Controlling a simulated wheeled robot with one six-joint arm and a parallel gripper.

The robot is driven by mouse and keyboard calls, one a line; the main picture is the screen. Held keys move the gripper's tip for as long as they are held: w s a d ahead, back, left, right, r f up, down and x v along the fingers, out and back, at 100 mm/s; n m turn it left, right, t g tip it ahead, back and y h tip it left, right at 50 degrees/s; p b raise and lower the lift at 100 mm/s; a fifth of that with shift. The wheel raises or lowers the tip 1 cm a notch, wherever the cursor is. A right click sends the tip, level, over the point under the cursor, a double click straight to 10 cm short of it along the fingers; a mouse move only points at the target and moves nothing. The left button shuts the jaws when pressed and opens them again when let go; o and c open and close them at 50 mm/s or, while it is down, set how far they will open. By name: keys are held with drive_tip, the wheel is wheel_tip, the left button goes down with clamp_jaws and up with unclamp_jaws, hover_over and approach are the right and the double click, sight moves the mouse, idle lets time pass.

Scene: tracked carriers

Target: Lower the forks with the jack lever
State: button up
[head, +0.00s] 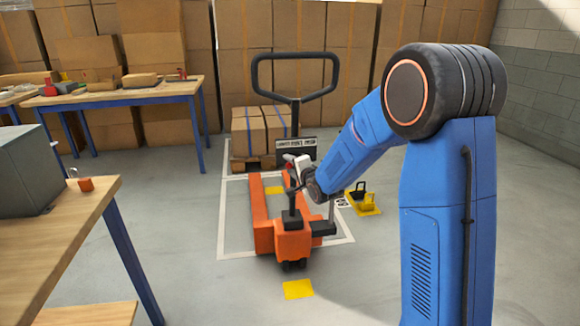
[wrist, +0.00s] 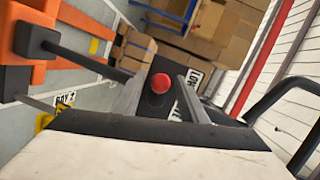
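The orange pallet jack (head: 288,242) stands on the floor, with its black loop handle (head: 295,56) at the top and a fork (head: 258,205) reaching toward the back. Whether the forks are raised cannot be told. A red ball knob (wrist: 162,83), apparently the jack lever's end, shows in the wrist view on a dark part. My gripper (head: 291,168) is beside the jack's column, below the loop handle. In the wrist view my gripper (wrist: 163,98) is open, its grey fingers on either side of the knob with gaps visible.
Stacked cartons (head: 262,132) stand behind the jack. Floor between the bench and jack is clear.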

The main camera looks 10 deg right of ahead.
drive_tip(key=shift+w, duration=0.2)
clamp_jaws()
drive_tip(key=shift+s+d+f, duration=0.1)
drive_tip(key=shift+s+d, duration=0.05)
drive_tip(key=shift+d, duration=0.05)
idle(0.4)
drive_tip(key=shift+s+d, duration=0.25)
drive_tip(key=shift+d, duration=0.7)
drive_tip(key=shift+s+d, duration=0.2)
drive_tip(key=shift+d, duration=0.75)
drive_tip(key=shift+d+f, duration=0.1)
